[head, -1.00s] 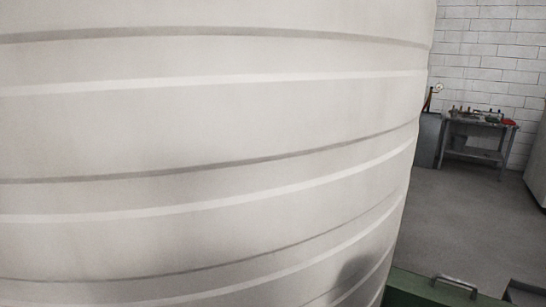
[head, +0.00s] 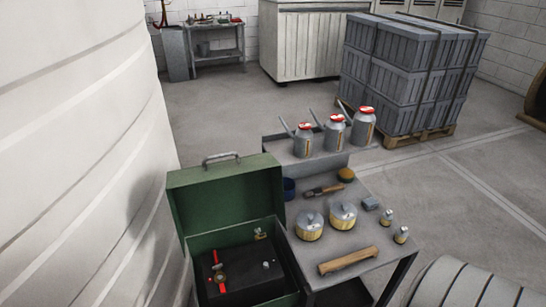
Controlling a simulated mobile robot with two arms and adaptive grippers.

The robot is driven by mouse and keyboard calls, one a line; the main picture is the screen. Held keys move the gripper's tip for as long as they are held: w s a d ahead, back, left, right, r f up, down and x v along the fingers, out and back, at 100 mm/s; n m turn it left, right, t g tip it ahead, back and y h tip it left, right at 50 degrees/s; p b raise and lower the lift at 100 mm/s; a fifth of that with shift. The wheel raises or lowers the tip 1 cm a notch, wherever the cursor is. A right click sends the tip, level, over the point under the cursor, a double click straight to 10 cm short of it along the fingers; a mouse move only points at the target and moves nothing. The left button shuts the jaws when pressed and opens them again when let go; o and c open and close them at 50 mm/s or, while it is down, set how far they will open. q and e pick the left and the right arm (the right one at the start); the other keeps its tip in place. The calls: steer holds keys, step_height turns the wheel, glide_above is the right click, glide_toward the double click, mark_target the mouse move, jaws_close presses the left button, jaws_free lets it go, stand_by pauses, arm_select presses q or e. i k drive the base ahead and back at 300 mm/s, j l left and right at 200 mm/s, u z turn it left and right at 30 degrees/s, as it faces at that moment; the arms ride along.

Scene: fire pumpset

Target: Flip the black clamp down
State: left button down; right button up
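I cannot make out a black clamp for certain in the head view. An open green metal box (head: 225,190) stands at the lower middle with its lid raised. Inside it is a black block or case (head: 245,275). A red-and-black fitting (head: 219,272) and small metal parts (head: 261,234) lie on or in it. They are too small to tell whether one is a clamp. Neither of my grippers shows in this view.
A large ribbed white tank (head: 80,150) fills the left. A grey cart (head: 373,240) with cans, tins and a brush stands right of the box. A stack of grey crates (head: 405,80) is behind. Grey floor (head: 245,110) is open between the cart and back wall.

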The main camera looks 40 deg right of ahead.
mark_target(259, 237)
steer(key=z, duration=1.15)
